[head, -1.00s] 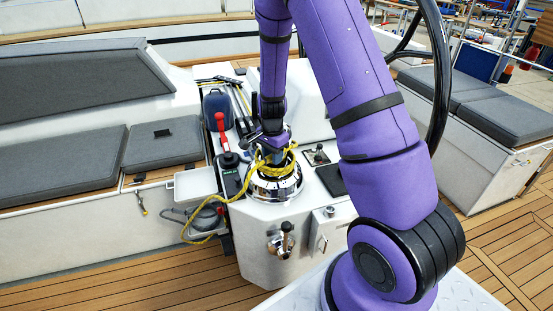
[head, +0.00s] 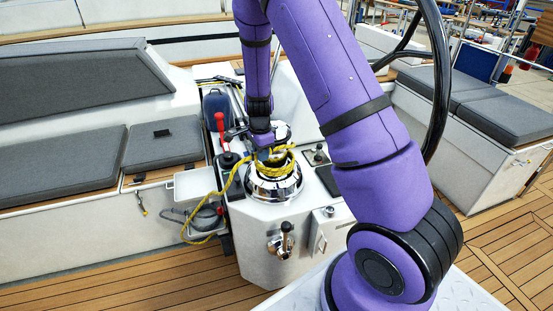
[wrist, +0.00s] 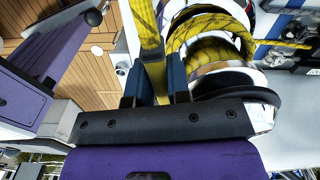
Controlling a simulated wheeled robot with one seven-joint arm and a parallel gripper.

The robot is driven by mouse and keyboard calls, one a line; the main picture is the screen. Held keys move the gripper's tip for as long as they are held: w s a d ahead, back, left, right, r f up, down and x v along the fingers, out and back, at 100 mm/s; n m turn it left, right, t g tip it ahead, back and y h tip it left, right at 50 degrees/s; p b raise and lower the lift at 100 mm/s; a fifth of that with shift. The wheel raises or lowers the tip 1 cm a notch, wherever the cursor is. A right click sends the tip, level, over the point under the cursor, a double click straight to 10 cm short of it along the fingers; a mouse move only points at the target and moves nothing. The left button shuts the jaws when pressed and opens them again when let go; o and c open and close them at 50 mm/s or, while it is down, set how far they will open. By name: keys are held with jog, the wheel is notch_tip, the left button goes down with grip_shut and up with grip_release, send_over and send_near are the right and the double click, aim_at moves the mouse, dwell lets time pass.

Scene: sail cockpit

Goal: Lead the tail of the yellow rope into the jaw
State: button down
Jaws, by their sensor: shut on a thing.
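The yellow rope (head: 229,180) is wound around the chrome winch (head: 275,187) on the white console. Its tail hangs down to the left of the console in a loop. My gripper (head: 264,155) is at the upper left of the winch top. In the wrist view, my gripper (wrist: 154,85) is shut on the yellow rope (wrist: 151,40), which runs up between the two blue fingers. The wraps (wrist: 208,40) on the winch lie just right of the fingers. The jaw at the winch top cannot be made out clearly.
A red-handled lever (head: 220,124) stands left of the winch. A black steering wheel (head: 440,80) rises at the right, beyond my arm.

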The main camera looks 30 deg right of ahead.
jog(key=shift+w+a+m, duration=0.3)
jog(key=shift+w+m, duration=0.25)
jog(key=shift+m, duration=0.05)
jog(key=shift+w+a+m, duration=0.3)
jog(key=shift+w+m, duration=0.25)
jog(key=shift+m, duration=0.05)
jog(key=c, duration=0.5)
grip_release()
notch_tip(320, 180, up, 9)
dwell(0.7)
